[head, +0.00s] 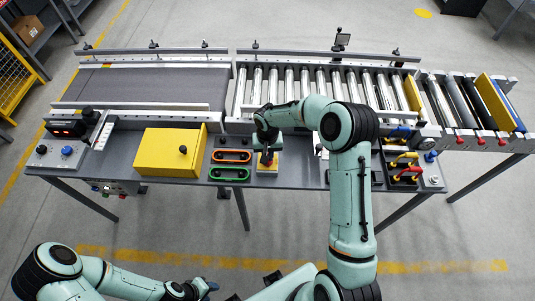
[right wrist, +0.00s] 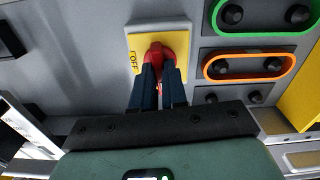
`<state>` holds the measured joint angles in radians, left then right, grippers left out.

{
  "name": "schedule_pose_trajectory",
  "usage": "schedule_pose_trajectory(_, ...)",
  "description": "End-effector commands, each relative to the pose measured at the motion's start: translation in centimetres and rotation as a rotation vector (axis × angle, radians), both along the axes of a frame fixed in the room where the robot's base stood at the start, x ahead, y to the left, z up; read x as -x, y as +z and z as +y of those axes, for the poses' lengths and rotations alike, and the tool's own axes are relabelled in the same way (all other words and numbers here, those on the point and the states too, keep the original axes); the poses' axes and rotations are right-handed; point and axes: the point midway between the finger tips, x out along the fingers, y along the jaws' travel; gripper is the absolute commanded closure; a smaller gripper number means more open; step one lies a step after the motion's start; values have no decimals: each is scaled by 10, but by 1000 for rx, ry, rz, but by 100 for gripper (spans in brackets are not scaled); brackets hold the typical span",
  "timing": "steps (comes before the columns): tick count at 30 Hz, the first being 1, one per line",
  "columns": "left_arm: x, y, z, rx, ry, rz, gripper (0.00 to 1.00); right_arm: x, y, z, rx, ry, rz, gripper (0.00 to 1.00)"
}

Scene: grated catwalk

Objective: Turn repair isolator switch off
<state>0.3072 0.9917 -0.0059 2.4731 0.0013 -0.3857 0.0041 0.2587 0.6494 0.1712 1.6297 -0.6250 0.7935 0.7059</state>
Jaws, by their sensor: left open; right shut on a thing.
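The repair isolator switch is a yellow plate (head: 267,172) with a red knob, on the grey front panel of the conveyor bench. In the right wrist view the plate (right wrist: 138,40) shows an OFF mark at its left edge, and the red knob (right wrist: 156,50) sits in its middle. My right gripper (right wrist: 162,72) is shut on the red knob, its dark fingers on either side of it. The fingers hide part of the knob, so I cannot tell its exact angle. My left gripper (head: 203,289) is open and empty, low in the head view, far from the switch.
An orange-rimmed handle (head: 231,156) and a green-rimmed one (head: 229,174) lie just left of the switch. Further left is a yellow box (head: 170,150). Red and yellow handles (head: 406,172) stand to the right. A roller conveyor (head: 300,88) runs behind. Floor in front is clear.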

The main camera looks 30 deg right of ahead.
Motion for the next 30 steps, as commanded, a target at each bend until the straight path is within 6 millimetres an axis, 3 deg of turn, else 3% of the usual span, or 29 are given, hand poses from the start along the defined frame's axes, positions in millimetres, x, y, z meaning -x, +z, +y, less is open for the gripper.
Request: schedule_pose_trajectory(30, -3, 3, 0, 0, 0, -3, 57, -2, 2, 0, 2, 937, -3, 100)
